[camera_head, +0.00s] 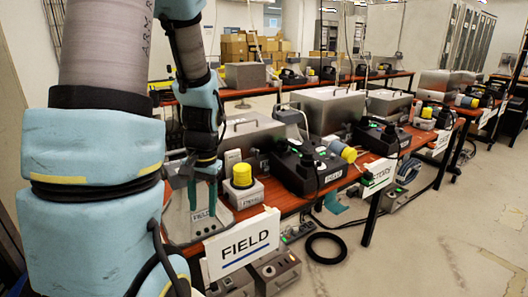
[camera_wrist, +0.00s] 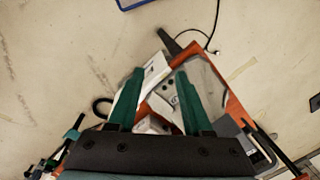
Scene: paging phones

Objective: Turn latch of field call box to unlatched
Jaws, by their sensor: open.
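My gripper (camera_head: 203,205) hangs over the near left end of the red-brown table, with its green fingers pointing down. The wrist view shows the fingers (camera_wrist: 159,74) spread apart with nothing held between them. Below and behind the fingers is a grey box with a sloped face marked FIELD (camera_head: 207,224), which looks like the field call box. The fingers hide part of it. I cannot make out its latch or the latch's position. In the wrist view, a pale grey box (camera_wrist: 164,107) shows between the fingers. I cannot tell whether the fingertips touch anything.
A white FIELD sign (camera_head: 241,245) hangs at the table's front edge. A yellow-topped unit (camera_head: 243,182) stands right of my gripper, then a black phone (camera_head: 308,168). Grey boxes (camera_head: 275,271) sit below the table. A black ring (camera_head: 326,248) lies on the floor, which is otherwise largely clear at right.

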